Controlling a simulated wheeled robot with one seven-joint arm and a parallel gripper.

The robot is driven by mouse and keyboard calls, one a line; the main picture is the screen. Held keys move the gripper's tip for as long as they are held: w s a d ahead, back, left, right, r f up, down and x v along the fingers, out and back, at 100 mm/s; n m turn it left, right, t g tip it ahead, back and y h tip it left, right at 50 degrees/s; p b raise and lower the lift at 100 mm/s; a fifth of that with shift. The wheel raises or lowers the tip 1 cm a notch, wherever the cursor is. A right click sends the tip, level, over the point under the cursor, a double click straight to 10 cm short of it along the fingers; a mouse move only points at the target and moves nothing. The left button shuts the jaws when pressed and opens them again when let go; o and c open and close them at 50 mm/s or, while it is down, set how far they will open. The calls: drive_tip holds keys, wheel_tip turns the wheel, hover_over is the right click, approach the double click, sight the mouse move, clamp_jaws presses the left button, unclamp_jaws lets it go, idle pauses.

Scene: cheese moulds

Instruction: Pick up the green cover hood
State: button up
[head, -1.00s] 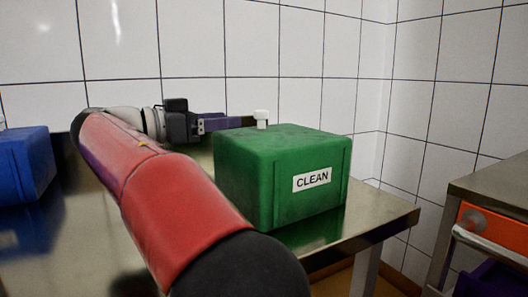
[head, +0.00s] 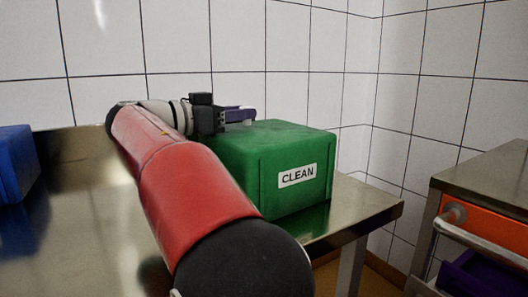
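The green cover hood (head: 262,170) is a box-shaped cover with a white CLEAN label on its front. It stands upright on the steel table (head: 90,225). Its small white knob (head: 246,121) shows only in part at the top, behind or between the fingers of my gripper (head: 240,114). The gripper reaches in from the left, level with the knob, just above the hood's top. My red arm covers the hood's left side. I cannot tell whether the fingers are apart or touching the knob.
A blue hood (head: 16,165) stands at the table's left. A white tiled wall (head: 300,50) is close behind. At the right, past a gap, is another steel counter (head: 490,185) with an orange drawer front (head: 485,230) and a metal handle.

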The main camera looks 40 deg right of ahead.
clamp_jaws()
drive_tip(key=shift+r, duration=0.15)
